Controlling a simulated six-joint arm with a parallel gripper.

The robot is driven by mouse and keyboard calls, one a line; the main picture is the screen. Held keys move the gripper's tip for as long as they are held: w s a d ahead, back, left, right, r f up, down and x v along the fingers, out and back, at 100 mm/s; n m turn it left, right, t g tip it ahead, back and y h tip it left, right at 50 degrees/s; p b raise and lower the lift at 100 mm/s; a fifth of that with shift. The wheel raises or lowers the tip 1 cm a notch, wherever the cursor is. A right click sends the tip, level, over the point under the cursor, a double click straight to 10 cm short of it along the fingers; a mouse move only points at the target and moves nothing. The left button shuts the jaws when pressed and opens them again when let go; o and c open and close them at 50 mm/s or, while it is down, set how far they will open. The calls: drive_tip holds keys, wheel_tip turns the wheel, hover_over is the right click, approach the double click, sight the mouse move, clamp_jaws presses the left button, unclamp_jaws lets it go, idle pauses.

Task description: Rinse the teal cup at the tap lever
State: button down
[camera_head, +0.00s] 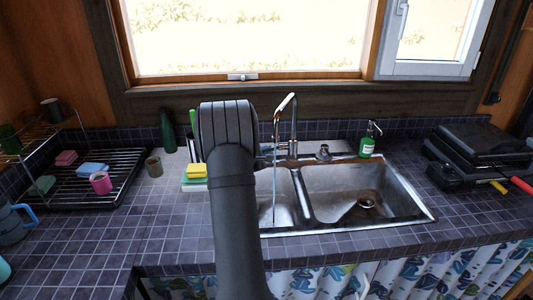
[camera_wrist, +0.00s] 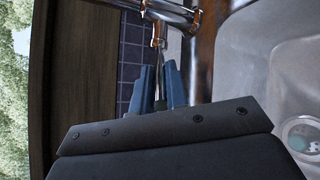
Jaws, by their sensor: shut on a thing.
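The chrome tap (camera_head: 292,125) stands behind the sink, and a thin stream of water (camera_head: 274,185) falls from its spout into the left basin. In the wrist view, my gripper (camera_wrist: 159,85) has its blue fingers shut on the thin metal tap lever (camera_wrist: 157,42). In the head view my arm hides the gripper. A round, pale teal thing (camera_wrist: 303,136) lies low in the basin at the right edge of the wrist view; it may be the teal cup, but I cannot tell for sure. My arm hides part of the left basin in the head view.
The sink's right basin (camera_head: 345,185) looks empty. A black rack (camera_head: 125,155) holds a pink mug (camera_head: 101,183) and sponges at left. A green soap bottle (camera_head: 367,145) stands behind the sink, and a black appliance (camera_head: 480,150) sits at right. A teal thing (camera_head: 4,269) is cut off at the left edge.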

drive_tip(key=c, duration=1.4)
unclamp_jaws()
drive_tip(key=shift+c, duration=0.2)
drive_tip(key=shift+s+a, duration=0.1)
drive_tip(key=v, duration=1.7)
drive_tip(key=x, duration=1.7)
